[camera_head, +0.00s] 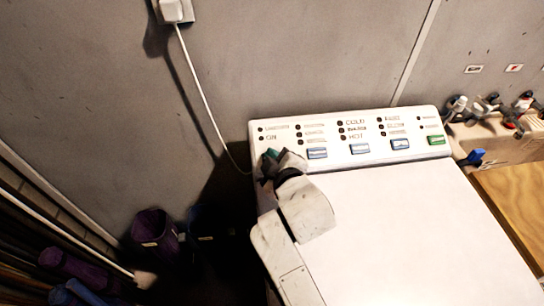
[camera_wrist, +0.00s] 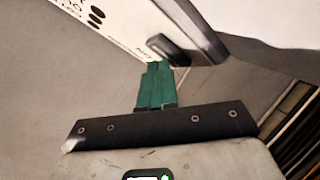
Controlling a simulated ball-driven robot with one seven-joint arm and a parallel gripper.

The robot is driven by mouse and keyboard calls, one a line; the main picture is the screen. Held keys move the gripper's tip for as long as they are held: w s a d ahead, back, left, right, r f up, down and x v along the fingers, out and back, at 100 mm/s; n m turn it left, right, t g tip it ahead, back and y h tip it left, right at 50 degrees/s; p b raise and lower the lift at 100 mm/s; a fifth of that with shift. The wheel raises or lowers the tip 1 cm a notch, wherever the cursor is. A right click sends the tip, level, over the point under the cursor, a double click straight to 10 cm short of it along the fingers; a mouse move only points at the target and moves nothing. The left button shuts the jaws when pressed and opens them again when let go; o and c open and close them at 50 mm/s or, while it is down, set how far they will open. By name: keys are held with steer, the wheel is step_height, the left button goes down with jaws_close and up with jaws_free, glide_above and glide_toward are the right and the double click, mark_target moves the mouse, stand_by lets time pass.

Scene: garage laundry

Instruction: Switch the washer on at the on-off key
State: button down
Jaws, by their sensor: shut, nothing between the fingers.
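The white washer (camera_head: 400,200) stands against the grey wall with its control panel (camera_head: 300,138) along the back edge. The "ON" label (camera_head: 271,137) is at the panel's left end. My gripper (camera_head: 271,154) is just below that label and hides whatever key is there in the head view. In the wrist view, my gripper's green fingers (camera_wrist: 158,66) are shut together and empty. Their tips are right by a dark key (camera_wrist: 170,47) on the white panel, apparently the on-off key. I cannot tell whether they touch it.
Blue keys (camera_head: 317,153) and a green key (camera_head: 436,140) run to the right along the panel. Taps (camera_head: 490,105) and a wooden board (camera_head: 512,200) are at the right. A cable (camera_head: 205,95) hangs down the wall. Purple containers (camera_head: 153,232) stand at the lower left.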

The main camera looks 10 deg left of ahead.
steer(key=shift+f+b, duration=0.45)
steer(key=shift+f, duration=0.3)
stand_by(0.5)
steer(key=shift+r+p, duration=0.35)
steer(key=shift+p, duration=0.3)
steer(key=shift+s+d+r, duration=0.1)
steer(key=shift+s+r, duration=0.05)
steer(key=shift+r, duration=0.25)
steer(key=shift+s+r+p, duration=0.2)
steer(key=shift+r+p, duration=0.75)
steer(key=shift+p, duration=0.15)
steer(key=r+p, duration=0.1)
steer(key=s+r+p, duration=0.1)
steer(key=r+p, duration=0.1)
steer(key=shift+s+d, duration=0.2)
steer(key=shift+d, duration=0.05)
